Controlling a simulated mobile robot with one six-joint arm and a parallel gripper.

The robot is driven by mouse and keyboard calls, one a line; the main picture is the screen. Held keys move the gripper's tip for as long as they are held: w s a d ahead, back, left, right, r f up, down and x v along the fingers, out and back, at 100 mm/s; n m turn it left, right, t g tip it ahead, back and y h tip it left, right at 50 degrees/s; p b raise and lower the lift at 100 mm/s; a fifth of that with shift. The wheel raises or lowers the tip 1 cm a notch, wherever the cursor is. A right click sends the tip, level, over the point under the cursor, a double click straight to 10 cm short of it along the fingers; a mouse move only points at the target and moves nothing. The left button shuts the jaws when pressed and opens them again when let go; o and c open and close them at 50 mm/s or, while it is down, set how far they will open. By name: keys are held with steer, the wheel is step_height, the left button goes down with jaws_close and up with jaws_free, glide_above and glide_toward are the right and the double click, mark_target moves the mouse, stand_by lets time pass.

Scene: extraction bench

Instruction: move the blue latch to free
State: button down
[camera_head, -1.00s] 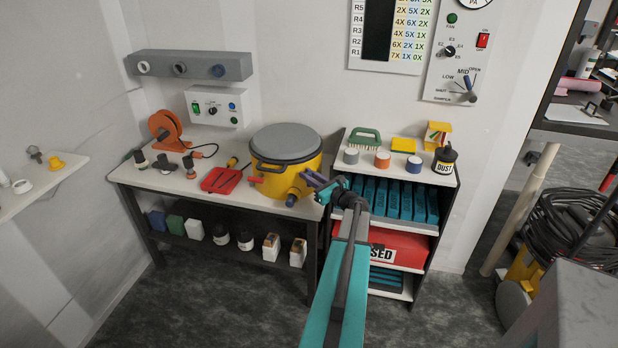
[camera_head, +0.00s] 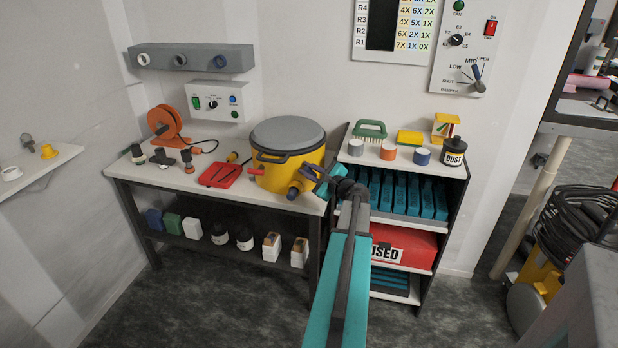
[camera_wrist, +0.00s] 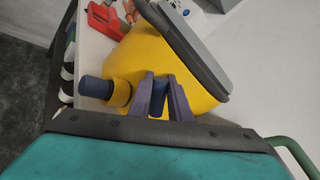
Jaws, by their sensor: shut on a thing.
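A yellow canister (camera_head: 275,174) with a grey lid (camera_head: 287,134) stands at the right end of the bench. In the wrist view the canister (camera_wrist: 140,55) fills the middle. The blue latch (camera_wrist: 158,104) shows between my gripper's two fingers (camera_wrist: 162,90), low on the canister's side. My gripper (camera_head: 314,179) is shut on it; in the head view the fingers and arm largely hide it. A red latch (camera_head: 257,171) sticks out on the canister's left side. A yellow port with a dark blue end (camera_wrist: 93,88) sits beside the fingers.
A red tray (camera_head: 220,176) and an orange reel (camera_head: 168,125) are on the bench (camera_head: 150,178) to the left. A shelf unit (camera_head: 400,168) with cups, a green brush (camera_head: 369,130) and a dust pot (camera_head: 454,152) stands close on the right.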

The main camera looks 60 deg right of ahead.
steer(key=n+b, duration=0.3)
steer(key=b, duration=0.1)
steer(key=f+n+g+h+b, duration=0.1)
steer(key=n+b, duration=0.1)
steer(key=b, duration=0.2)
steer(key=a+f+n+b, duration=0.1)
steer(key=n+b, duration=0.2)
steer(key=b, duration=0.1)
steer(key=shift+w+f+n+g+h, duration=0.15)
steer(key=shift+w+n+g+h, duration=0.15)
steer(key=shift+h, duration=0.1)
steer(key=shift+s, duration=0.1)
steer(key=c, duration=1.6)
jaws_free()
steer(key=shift+c, duration=0.2)
